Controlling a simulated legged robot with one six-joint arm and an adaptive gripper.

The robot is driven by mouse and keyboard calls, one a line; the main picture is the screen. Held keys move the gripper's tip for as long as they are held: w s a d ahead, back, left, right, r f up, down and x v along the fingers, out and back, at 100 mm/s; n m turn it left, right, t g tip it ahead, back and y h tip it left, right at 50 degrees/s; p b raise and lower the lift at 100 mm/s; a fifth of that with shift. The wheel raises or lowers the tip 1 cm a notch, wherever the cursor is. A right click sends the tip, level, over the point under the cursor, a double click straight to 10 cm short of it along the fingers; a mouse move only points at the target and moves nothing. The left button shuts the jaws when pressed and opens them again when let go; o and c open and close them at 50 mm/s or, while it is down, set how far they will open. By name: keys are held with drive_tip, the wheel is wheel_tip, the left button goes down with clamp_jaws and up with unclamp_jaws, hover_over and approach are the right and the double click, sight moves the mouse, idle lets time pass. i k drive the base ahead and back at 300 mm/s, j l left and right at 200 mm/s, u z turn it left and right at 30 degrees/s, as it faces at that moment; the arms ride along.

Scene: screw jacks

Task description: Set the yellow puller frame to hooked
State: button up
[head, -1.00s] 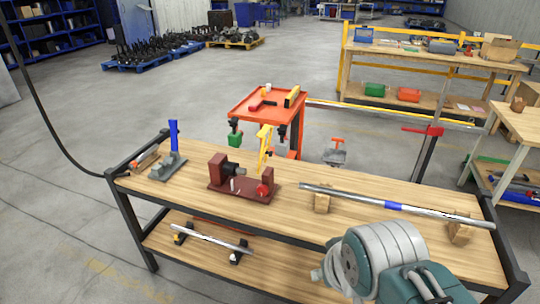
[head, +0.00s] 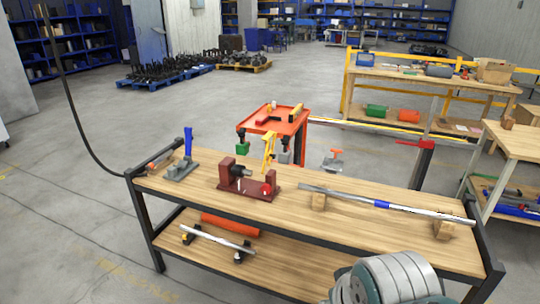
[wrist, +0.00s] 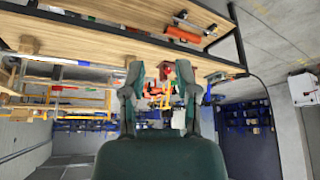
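The yellow puller frame (head: 268,150) stands up, slightly tilted, at the right end of a dark red fixture (head: 228,178) on the wooden workbench (head: 330,215). The fixture carries a dark cylinder (head: 241,171) on its left post and a red round part (head: 266,189) at the right. I cannot tell whether the frame touches the cylinder. In the wrist view, upside down, the yellow frame (wrist: 167,100) shows small between my fingers. My gripper (wrist: 160,68) is open and empty, its fingers wide apart, away from the frame.
A blue-handled tool (head: 188,142) stands left on the bench. A metal bar (head: 385,204) lies on wooden blocks at the right. An orange cart (head: 277,122) stands behind. The lower shelf holds an orange cylinder (head: 230,223) and a silver bar (head: 215,239).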

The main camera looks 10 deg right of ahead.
sight(266, 137)
drive_tip(key=i+j, duration=0.15)
drive_tip(key=i, duration=0.3)
drive_tip(key=i+j+u, duration=0.1)
drive_tip(key=i, duration=0.3)
drive_tip(key=i+j, duration=0.25)
drive_tip(key=i, duration=0.2)
